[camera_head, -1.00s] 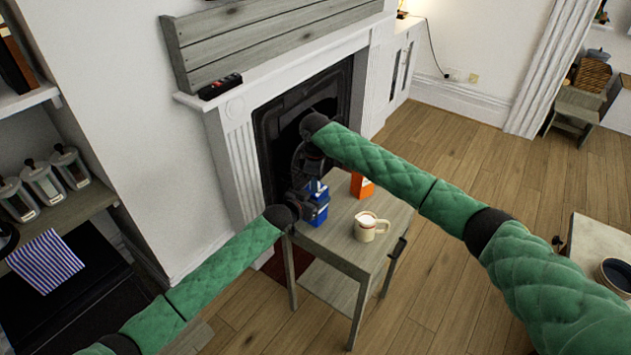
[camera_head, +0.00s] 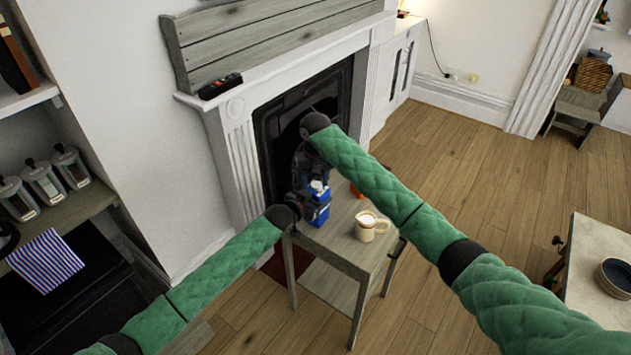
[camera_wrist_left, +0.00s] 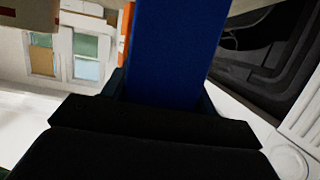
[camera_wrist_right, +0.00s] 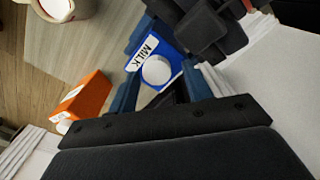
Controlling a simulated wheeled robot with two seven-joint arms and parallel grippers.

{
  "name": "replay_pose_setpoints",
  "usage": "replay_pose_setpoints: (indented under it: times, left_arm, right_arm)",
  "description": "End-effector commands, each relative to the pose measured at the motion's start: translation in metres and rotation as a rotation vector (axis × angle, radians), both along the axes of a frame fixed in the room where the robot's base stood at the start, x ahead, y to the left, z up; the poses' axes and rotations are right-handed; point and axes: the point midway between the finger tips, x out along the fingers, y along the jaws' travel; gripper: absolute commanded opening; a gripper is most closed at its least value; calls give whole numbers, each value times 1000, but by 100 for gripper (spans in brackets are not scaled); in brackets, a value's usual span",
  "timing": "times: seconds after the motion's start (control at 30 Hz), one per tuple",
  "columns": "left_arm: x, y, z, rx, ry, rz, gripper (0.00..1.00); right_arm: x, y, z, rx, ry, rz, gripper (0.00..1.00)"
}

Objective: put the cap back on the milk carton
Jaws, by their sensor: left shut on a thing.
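The blue milk carton (camera_head: 321,214) stands upright on the small grey side table. My left gripper (camera_head: 305,208) is shut on its side; the carton's blue wall fills the middle of the left wrist view (camera_wrist_left: 168,50). My right gripper (camera_wrist_right: 168,85) is above the carton, its blue fingers spread apart on either side of the top. The right wrist view shows the MILK label and a white round cap (camera_wrist_right: 157,71) over the carton top. I cannot tell whether the cap is seated or whether the fingers touch it.
An orange carton (camera_wrist_right: 84,98) with a white cap stands on the table, mostly hidden by my right arm in the head view. A cream jug (camera_head: 366,230) stands near the table's front (camera_head: 340,250). The fireplace (camera_head: 277,125) is close behind.

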Motion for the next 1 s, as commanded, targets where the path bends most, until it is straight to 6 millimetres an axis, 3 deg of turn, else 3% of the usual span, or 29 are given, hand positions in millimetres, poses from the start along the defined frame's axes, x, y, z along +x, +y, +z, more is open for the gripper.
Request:
replay_pose_setpoints:
  times: [0.43,1.0]
  left_arm:
    - [2,3,0,1,0,3,0]
    - [2,3,0,2,0,4,0]
  right_arm:
    - [0,0,8,0,1,2,54]
    - [0,0,103,0,1,1,54]
